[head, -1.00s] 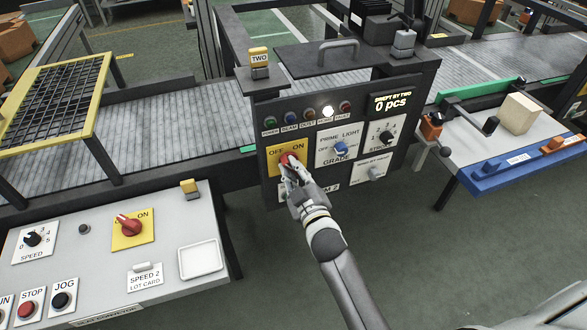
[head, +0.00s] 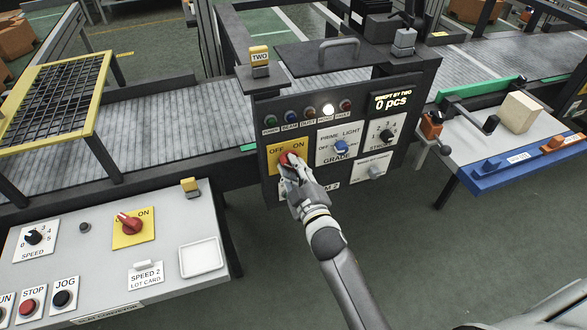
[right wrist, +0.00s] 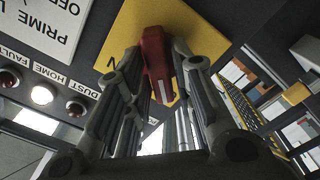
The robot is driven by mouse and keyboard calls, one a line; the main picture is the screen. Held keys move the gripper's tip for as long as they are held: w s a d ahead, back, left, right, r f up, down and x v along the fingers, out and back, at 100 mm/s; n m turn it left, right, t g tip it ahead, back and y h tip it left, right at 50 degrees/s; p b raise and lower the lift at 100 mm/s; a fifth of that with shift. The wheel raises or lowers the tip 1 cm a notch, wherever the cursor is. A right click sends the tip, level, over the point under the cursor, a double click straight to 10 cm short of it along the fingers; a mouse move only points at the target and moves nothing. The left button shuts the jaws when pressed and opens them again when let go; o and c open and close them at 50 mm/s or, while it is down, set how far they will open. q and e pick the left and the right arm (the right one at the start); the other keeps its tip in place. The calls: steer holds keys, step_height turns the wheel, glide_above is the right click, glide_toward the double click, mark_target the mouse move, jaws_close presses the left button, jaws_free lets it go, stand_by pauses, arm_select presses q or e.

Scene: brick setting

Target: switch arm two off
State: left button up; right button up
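The panel of arm two (head: 262,180) is a dark box marked TWO, with a yellow OFF/ON plate (head: 272,160) at its lower left. A red rotary switch (head: 288,157) sits on that plate, partly hidden by my right gripper (head: 292,171). In the right wrist view the red switch (right wrist: 157,62) stands between the two fingers of my right gripper (right wrist: 165,75), which appear closed on its sides. A white line on its handle points down in that view. The OFF end of the plate is hidden there. My left gripper is not in view.
Above the switch is a row of lamps; the white HOME lamp (head: 328,110) is lit. A blue GRADE knob (head: 340,146) and black STROKE knob (head: 387,137) are to the right. Another red OFF/ON switch (head: 130,224) is on the left console (head: 110,262).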

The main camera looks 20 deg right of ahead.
steer(key=shift+o, duration=0.9)
steer(key=s, duration=1.2)
steer(key=shift+d, duration=0.2)
